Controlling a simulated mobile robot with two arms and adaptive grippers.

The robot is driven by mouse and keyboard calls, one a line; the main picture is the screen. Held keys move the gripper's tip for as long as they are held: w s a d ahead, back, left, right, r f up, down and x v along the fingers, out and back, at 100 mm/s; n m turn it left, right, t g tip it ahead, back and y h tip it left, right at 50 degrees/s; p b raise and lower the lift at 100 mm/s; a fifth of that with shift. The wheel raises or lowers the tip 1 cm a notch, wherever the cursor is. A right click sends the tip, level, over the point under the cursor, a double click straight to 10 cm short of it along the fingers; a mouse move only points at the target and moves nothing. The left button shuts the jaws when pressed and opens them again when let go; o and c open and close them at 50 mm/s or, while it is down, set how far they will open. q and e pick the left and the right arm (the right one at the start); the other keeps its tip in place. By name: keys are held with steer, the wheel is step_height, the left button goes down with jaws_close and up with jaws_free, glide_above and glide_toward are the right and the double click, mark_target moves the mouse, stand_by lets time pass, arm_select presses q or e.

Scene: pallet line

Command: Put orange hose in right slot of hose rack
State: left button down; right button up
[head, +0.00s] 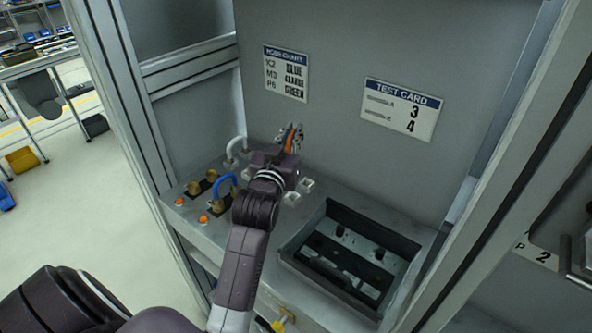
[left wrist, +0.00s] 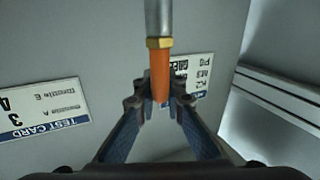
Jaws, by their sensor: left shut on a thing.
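The orange hose (head: 289,141) is held in my left gripper (head: 291,133), above the grey bench and in front of the back panel. In the left wrist view the orange hose (left wrist: 161,82) sits between the blue-grey fingers (left wrist: 160,100), with a brass collar and a grey metal end pointing to the top. Small pale brackets (head: 306,185) stand on the bench just right of and below the gripper; I cannot tell whether they are the hose rack, as my arm hides part of this area. My right gripper is not in view.
A recessed dark tray (head: 345,255) lies right. A hose chart (head: 286,73) and test card (head: 399,108) hang behind.

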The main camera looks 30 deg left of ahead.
arm_select(q)
step_height(320, 180, down, 11)
steer(key=shift+d+r, duration=0.1)
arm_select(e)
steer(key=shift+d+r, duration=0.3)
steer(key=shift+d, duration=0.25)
arm_select(q)
steer(key=shift+f, duration=0.35)
steer(key=c, duration=2.5)
jaws_free()
steer(key=shift+f, duration=0.1)
steer(key=o, duration=0.5)
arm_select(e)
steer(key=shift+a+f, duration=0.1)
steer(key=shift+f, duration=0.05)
